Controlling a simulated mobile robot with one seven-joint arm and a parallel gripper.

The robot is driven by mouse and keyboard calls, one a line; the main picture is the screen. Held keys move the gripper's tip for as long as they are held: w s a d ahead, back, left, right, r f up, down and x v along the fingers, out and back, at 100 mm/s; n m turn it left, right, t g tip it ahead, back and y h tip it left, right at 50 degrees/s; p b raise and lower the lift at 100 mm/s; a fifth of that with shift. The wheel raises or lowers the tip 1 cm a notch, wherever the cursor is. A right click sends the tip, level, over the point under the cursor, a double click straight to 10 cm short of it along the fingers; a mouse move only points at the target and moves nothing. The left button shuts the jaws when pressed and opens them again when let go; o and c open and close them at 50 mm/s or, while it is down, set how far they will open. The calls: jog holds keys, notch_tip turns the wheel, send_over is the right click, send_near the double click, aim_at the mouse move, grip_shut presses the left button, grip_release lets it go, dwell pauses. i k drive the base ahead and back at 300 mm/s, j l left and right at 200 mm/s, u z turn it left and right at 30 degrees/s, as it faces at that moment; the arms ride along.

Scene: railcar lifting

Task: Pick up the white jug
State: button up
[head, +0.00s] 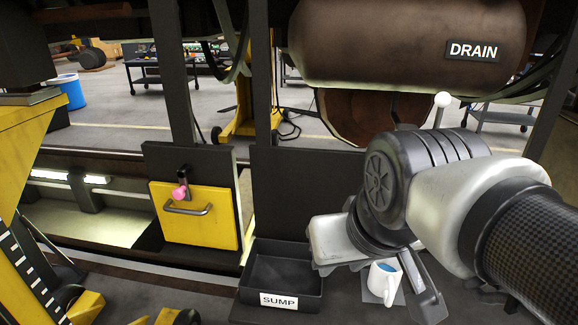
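The white jug (385,286) stands upright at the lower right of the head view, on a small grey pad (369,293). Blue shows inside its mouth, and its handle side faces right. My gripper (378,288) reaches in from the right and is just above and around the jug. One dark finger hangs down right of the jug, and the other side of the gripper is to its left. The fingers look spread apart. The gripper hides part of the area behind the jug, and I cannot tell whether it touches the jug.
A black open tray labelled SUMP (282,276) is just left of the jug. A yellow panel with a handle (197,214) and a pink knob (180,192) stands further left. A brown tank labelled DRAIN (400,45) hangs above. Dark upright posts (262,75) stand behind.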

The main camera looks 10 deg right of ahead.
aim_at(385, 276)
jog(key=l+u, duration=0.15)
jog(key=l, duration=0.25)
jog(key=k+l+u, duration=0.15)
jog(key=l, duration=0.2)
jog(key=k+l+u, duration=0.15)
jog(key=l, duration=0.25)
jog(key=k+l+u, duration=0.15)
jog(key=l, duration=0.2)
